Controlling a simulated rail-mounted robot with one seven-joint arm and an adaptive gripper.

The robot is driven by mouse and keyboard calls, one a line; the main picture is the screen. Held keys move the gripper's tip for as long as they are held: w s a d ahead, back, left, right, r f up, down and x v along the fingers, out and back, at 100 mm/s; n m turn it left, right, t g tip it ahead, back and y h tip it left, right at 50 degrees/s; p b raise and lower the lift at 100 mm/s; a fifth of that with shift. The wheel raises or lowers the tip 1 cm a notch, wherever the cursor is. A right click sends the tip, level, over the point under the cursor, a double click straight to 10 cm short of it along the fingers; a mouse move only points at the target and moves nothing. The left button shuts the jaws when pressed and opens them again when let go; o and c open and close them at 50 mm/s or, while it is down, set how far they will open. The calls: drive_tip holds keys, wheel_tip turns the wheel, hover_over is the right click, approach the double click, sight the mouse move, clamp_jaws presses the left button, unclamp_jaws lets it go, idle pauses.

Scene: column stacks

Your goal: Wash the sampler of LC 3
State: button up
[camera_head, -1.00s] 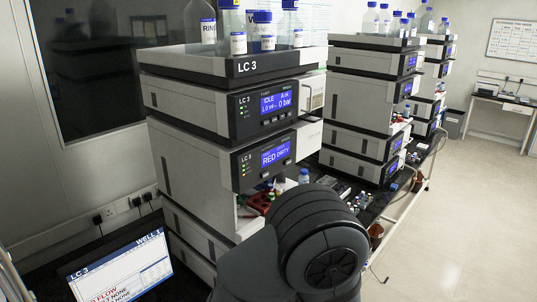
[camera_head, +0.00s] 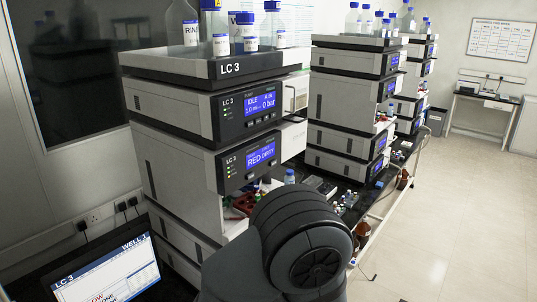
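The LC 3 stack (camera_head: 165,116) stands at the left centre, a column of grey modules. Its pump module display (camera_head: 260,106) reads IDLE and 0 bar. The sampler module below has a blue display (camera_head: 261,154) reading RED DIRTY. Bottles (camera_head: 220,44) with blue caps stand in the LC 3 top tray (camera_head: 215,68); one label begins with RIN. The LC 3 monitor (camera_head: 105,275) at the lower left shows WELL 1 and partly cut-off text. My dark arm covers the lower middle, in front of the stack's lower part. My gripper is out of view.
Other similar stacks (camera_head: 340,103) stand behind to the right on the black bench. Small vials and bottles (camera_head: 345,200) and a red item (camera_head: 243,204) lie on the bench beside LC 3. The floor (camera_head: 460,225) at the right is clear. A desk (camera_head: 482,100) stands at the far wall.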

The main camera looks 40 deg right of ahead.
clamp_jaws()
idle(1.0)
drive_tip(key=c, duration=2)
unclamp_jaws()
